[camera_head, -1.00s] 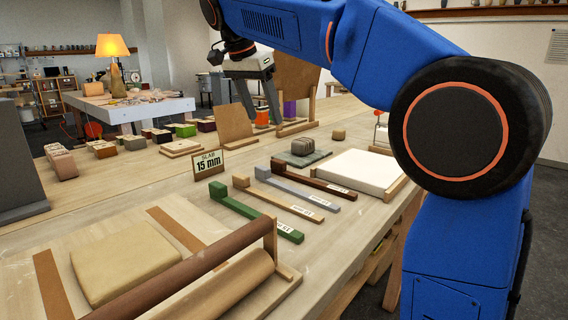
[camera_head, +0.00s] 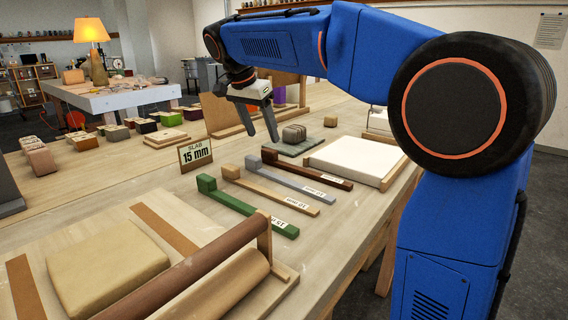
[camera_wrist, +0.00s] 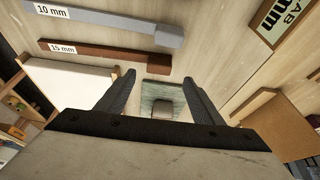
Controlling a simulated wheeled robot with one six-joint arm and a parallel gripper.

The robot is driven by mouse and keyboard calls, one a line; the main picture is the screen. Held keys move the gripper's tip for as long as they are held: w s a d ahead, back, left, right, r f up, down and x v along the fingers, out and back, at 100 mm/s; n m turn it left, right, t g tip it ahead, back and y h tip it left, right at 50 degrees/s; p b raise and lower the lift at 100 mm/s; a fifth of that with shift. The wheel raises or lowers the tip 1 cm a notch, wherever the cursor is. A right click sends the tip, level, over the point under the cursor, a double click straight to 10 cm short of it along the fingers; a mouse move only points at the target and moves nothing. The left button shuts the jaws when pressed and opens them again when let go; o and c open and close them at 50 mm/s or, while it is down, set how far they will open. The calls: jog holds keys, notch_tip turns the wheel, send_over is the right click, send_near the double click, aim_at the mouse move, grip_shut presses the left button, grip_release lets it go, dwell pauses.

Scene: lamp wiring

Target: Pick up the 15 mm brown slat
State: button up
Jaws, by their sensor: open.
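The brown slat (camera_head: 310,169) lies flat on the table, the farthest in a row of slats, with a raised block at its left end. In the wrist view the brown slat (camera_wrist: 118,55) carries a "15 mm" label near its left end. My gripper (camera_head: 262,136) is open and empty in the air above the table, beyond the slat's block end. In the wrist view my gripper's fingers (camera_wrist: 159,77) are spread apart, and the slat lies beyond their tips, clear of both.
Beside it lie a grey slat (camera_head: 290,182) labelled 10 mm, a tan slat (camera_head: 275,195) and a green slat (camera_head: 250,211). A "SLAB 15 mm" sign (camera_head: 195,155) stands to the left. A white slab (camera_head: 355,160) and a grey-green mat (camera_head: 292,149) with a small block are nearby.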

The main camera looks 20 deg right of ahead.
aim_at(269, 149)
jog(key=shift+x, duration=3.05)
jog(key=shift+c, duration=0.6)
jog(key=c, duration=1.1)
